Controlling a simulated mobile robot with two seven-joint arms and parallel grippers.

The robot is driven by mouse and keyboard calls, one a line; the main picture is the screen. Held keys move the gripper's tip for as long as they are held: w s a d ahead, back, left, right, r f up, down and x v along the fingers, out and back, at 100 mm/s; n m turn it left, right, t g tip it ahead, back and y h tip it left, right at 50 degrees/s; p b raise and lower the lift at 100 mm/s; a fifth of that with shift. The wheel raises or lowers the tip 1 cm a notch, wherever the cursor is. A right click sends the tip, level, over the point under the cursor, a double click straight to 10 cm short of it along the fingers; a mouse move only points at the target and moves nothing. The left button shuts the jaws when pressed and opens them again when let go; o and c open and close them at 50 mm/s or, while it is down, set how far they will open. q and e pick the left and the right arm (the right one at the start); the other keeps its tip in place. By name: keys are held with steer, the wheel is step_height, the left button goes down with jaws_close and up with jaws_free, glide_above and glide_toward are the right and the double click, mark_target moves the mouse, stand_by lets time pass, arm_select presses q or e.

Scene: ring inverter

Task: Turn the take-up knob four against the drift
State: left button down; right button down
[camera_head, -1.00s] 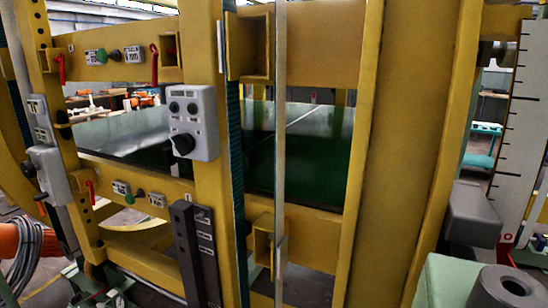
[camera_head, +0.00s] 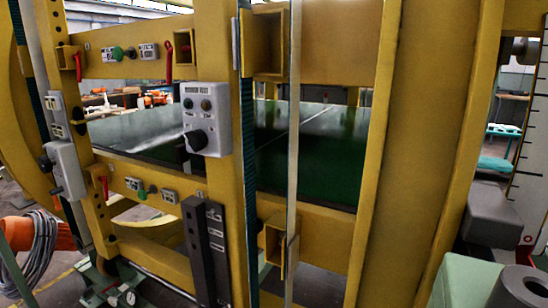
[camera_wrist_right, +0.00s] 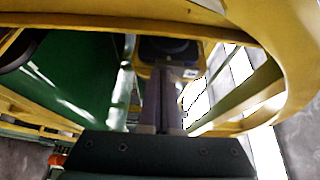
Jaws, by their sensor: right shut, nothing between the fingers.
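I cannot tell which knob is take-up knob four. In the head view, a grey control box (camera_head: 207,120) on a yellow post carries a black knob (camera_head: 196,140). A small green knob (camera_head: 117,53) sits between label plates on the upper yellow beam, and another green knob (camera_head: 141,191) is on the lower beam. My right gripper (camera_wrist_right: 165,72) shows only in the right wrist view, shut and empty. Beyond its fingertips is a dark round part (camera_wrist_right: 168,48) in a yellow housing; whether they touch is unclear. My left gripper is not in view.
Yellow posts and beams frame a dark green belt surface (camera_head: 310,165). Red levers (camera_head: 168,60) hang on the beams. A second grey box (camera_head: 66,170) is at left, near a coiled cable (camera_head: 42,250). A marked white scale (camera_head: 530,150) stands at right. Yellow structure crowds the right wrist view.

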steer(key=s+d+b, duration=0.3)
steer(key=d, duration=0.2)
stand_by(0.3)
steer(key=shift+d+r, duration=0.1)
steer(key=w+a+r+p, duration=0.2)
steer(key=w+a+r, duration=0.1)
steer(key=a, duration=0.2)
stand_by(0.6)
steer(key=shift+a+f, duration=0.1)
steer(key=shift+w+f, duration=0.1)
steer(key=shift+w, duration=0.15)
stand_by(0.5)
